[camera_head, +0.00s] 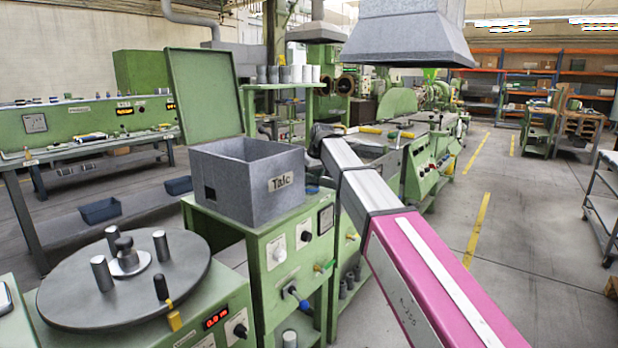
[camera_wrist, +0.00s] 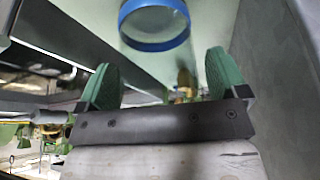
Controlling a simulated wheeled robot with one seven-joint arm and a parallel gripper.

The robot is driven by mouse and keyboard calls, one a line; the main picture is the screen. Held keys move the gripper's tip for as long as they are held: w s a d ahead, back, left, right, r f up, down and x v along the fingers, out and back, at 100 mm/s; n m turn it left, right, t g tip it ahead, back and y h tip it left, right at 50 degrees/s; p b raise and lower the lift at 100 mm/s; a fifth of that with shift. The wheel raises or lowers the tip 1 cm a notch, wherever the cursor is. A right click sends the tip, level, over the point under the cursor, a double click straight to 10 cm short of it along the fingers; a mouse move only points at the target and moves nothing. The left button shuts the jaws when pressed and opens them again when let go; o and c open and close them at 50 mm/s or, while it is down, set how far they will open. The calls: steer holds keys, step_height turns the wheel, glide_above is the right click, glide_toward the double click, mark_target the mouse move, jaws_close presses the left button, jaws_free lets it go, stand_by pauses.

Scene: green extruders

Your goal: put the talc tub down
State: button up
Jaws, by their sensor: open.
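A grey open-topped box (camera_head: 235,192) labelled "Talc" stands upright on a green cabinet in the head view. In the wrist view my gripper (camera_wrist: 158,60) is open, with two green-padded fingers apart and nothing between them. A round, pale thing with a blue rim (camera_wrist: 156,45) is just beyond the fingertips, apart from both pads; I cannot tell for certain whether it is the talc tub. A grey wall (camera_wrist: 275,85) rises close on the right of the fingers, perhaps the box's side. In the head view my arm hides the gripper.
A raised green lid (camera_head: 205,95) stands behind the box. A round dark turntable (camera_head: 75,290) with upright metal posts is at the front left. A grey hood (camera_head: 410,35) hangs overhead. Several cups (camera_head: 290,74) stand on a shelf behind. The floor aisle (camera_head: 520,230) at right is clear.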

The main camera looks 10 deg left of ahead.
steer(key=v, duration=1.1)
steer(key=shift+d+r, duration=0.2)
steer(key=shift+r, duration=0.15)
steer(key=s+d+f+m+h, duration=0.1)
steer(key=s+d+f+m, duration=0.15)
steer(key=d+f, duration=0.95)
steer(key=s+d+f+m+h, duration=0.1)
steer(key=d+f+m, duration=0.2)
steer(key=d+f, duration=0.9)
steer(key=s+d+f+m, duration=0.2)
steer(key=s+d+f, duration=0.4)
steer(key=f, duration=0.2)
steer(key=s+d+f+m+g+h, duration=0.1)
steer(key=s+d+f, duration=0.4)
steer(key=f, duration=0.4)
steer(key=s+d+f+m+g, duration=0.1)
steer(key=s+d+f+m, duration=0.1)
steer(key=s+d+f, duration=0.4)
step_height(320, 180, down, 2)
steer(key=shift+s+d+f+m+h, duration=0.15)
steer(key=shift+s+d+m+h, duration=0.2)
steer(key=shift+s, duration=0.55)
